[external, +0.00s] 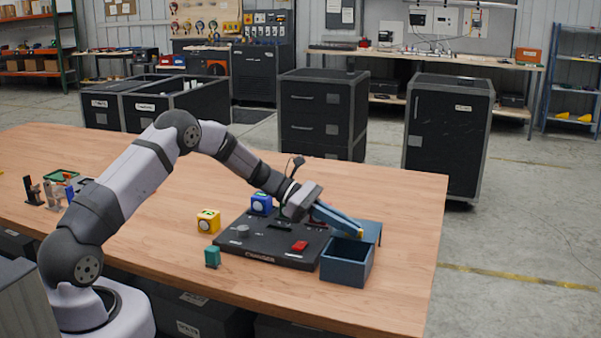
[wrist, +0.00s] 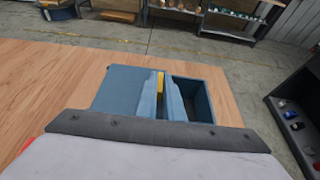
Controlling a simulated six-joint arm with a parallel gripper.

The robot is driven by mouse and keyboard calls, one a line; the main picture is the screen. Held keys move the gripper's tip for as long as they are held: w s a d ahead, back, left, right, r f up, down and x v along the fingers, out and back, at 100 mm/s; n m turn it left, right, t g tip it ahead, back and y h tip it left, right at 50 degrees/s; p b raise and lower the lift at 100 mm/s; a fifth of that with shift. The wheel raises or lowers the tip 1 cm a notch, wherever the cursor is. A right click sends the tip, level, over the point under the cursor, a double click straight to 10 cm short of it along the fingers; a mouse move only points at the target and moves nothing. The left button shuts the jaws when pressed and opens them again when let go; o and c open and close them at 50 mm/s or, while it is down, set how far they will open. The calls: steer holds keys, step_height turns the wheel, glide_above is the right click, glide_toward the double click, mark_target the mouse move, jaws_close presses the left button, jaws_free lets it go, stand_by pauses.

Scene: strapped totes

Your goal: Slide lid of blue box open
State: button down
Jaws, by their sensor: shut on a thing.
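The dark blue box (external: 346,266) stands near the right end of the table, and its empty-looking interior shows through its uncovered top. In the wrist view the box's opening (wrist: 194,96) lies right of the fingers. The flat blue lid (wrist: 115,90) lies to the left, slid well off the opening. The lid (external: 371,230) also shows behind the box in the external view. My gripper (wrist: 161,97) has blue fingers pointing down at the lid's edge beside the opening. It is shut on a yellow handle (wrist: 160,81), which is mostly hidden between the fingers.
A black panel (external: 262,241) with a red button (external: 299,247) stands left of the box. Blue (external: 262,203) and yellow (external: 208,221) cubes and a green block (external: 212,256) sit near it. The table edge (external: 440,235) is close on the right.

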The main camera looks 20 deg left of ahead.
steer(key=c, duration=1.9)
jaws_free()
steer(key=shift+o, duration=0.2)
steer(key=shift+a, duration=0.1)
steer(key=b+v, duration=0.2)
steer(key=v, duration=0.5)
steer(key=shift+r, duration=0.15)
steer(key=s+a+f+m+y, duration=0.1)
steer(key=s+a+m+y, duration=0.1)
steer(key=s+a, duration=0.2)
steer(key=s+a+f+m+y, duration=0.1)
steer(key=s+a+m+y, duration=0.2)
steer(key=s+a, duration=0.1)
steer(key=s+a+f+m+g+y+p, duration=0.1)
steer(key=s+a+m+y, duration=0.1)
steer(key=s, duration=0.4)
steer(key=shift+s+a+f+m, duration=0.2)
steer(key=shift+a+m, duration=0.05)
steer(key=shift+a, duration=0.3)
steer(key=shift+s+a+f+m, duration=0.15)
steer(key=shift+a+m, duration=0.1)
steer(key=shift+a, duration=0.3)
steer(key=s+a+f+m+t+y+p, duration=0.1)
steer(key=s+a+f+m+y, duration=0.1)
steer(key=s+a+m+y, duration=0.4)
steer(key=shift+s+a+m+y, duration=0.3)
steer(key=shift+s+a+m, duration=1.7)
steer(key=shift+s+a, duration=1.9)
